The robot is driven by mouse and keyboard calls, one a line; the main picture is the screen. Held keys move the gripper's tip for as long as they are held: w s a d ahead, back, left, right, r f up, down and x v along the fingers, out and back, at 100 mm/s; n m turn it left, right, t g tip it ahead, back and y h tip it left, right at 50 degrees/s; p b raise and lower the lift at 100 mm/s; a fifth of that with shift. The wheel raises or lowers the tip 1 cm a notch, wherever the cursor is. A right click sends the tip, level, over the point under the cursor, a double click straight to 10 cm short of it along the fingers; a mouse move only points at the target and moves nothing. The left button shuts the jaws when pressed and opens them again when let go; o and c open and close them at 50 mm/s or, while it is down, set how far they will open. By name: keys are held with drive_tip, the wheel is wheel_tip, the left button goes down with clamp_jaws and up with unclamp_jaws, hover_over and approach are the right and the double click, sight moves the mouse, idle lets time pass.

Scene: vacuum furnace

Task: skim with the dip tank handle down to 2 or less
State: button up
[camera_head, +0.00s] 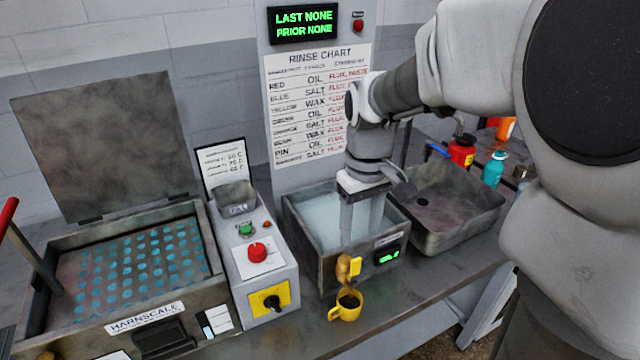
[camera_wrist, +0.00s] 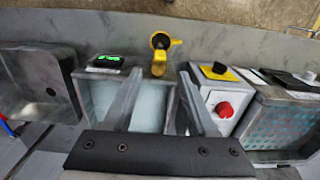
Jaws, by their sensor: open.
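The dip tank (camera_head: 300,228) is an open grey metal box of pale liquid at the middle of the bench. A small green display (camera_head: 388,257) is on its front; its digits are too small to read surely. A brass tap with a yellow handle (camera_head: 355,266) sticks out of the front, and shows in the wrist view (camera_wrist: 158,67). My gripper (camera_head: 361,232) points down over the tank, fingers apart and empty. In the wrist view its fingertips (camera_wrist: 160,74) are spread either side of the tap in the picture. Whether the tips touch the liquid I cannot tell.
A yellow mug (camera_head: 345,313) of dark liquid stands below the tap. An empty metal basin (camera_head: 470,235) is right of the tank. A control box (camera_head: 253,240) with a red button is left, beside the lidded HARNSCALE bath (camera_head: 130,318). The sign (camera_head: 304,23) reads LAST NONE, PRIOR NONE.

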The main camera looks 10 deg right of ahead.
sight(354, 285)
wheel_tip(354, 285, down, 14)
drive_tip(key=shift+r+b, duration=0.25)
drive_tip(key=shift+b, duration=0.2)
drive_tip(key=shift+c, duration=0.3)
clamp_jaws()
idle(1.0)
